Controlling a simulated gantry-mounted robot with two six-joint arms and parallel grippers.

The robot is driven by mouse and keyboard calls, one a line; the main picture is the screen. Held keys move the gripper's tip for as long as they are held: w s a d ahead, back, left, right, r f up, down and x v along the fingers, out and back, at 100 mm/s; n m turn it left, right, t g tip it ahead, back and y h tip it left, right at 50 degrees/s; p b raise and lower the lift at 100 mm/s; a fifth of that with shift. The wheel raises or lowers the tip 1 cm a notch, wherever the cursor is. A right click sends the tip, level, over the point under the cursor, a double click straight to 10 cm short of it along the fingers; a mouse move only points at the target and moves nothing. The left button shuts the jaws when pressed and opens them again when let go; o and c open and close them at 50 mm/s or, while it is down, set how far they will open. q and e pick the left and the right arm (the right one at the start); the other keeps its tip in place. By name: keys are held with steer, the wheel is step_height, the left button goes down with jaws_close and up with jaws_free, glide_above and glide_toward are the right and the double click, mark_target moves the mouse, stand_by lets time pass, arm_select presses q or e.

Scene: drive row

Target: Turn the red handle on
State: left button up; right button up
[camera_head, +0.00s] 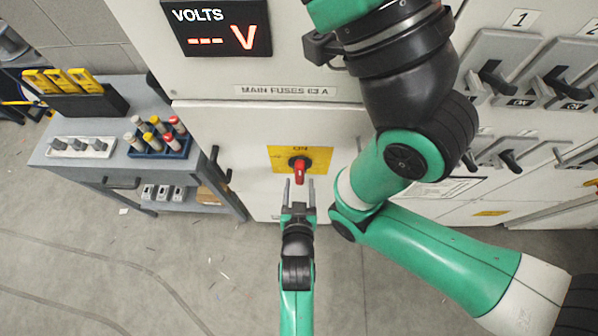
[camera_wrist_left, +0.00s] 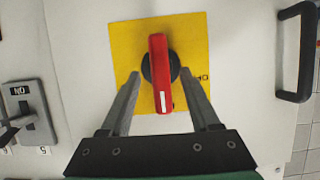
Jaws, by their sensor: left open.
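The red handle (camera_head: 300,170) sits on a black round base in the middle of a yellow plate (camera_head: 322,157) on the cabinet front. The plate has ON lettering along its top edge in the head view. In the left wrist view the red handle (camera_wrist_left: 160,75) stands upright, its white mark at the lower end, and partly visible lettering is at the plate's right edge. My left gripper (camera_head: 298,183) is open and empty. Its two fingers (camera_wrist_left: 160,90) lie on either side of the handle in the wrist view, with gaps. My right gripper's fingers are not visible.
A large green and black arm of mine fills the right. Black switches (camera_head: 492,77) line the cabinet to the right. A black door handle (camera_wrist_left: 295,52) is near the plate. A grey bench (camera_head: 110,165) with fuses and tools stands left.

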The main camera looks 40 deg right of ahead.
arm_select(q)
steer(key=p+v, duration=0.1)
steer(key=v, duration=0.6)
steer(key=shift+p, duration=0.3)
steer(key=shift+s+a, duration=0.1)
steer(key=shift+a, duration=0.05)
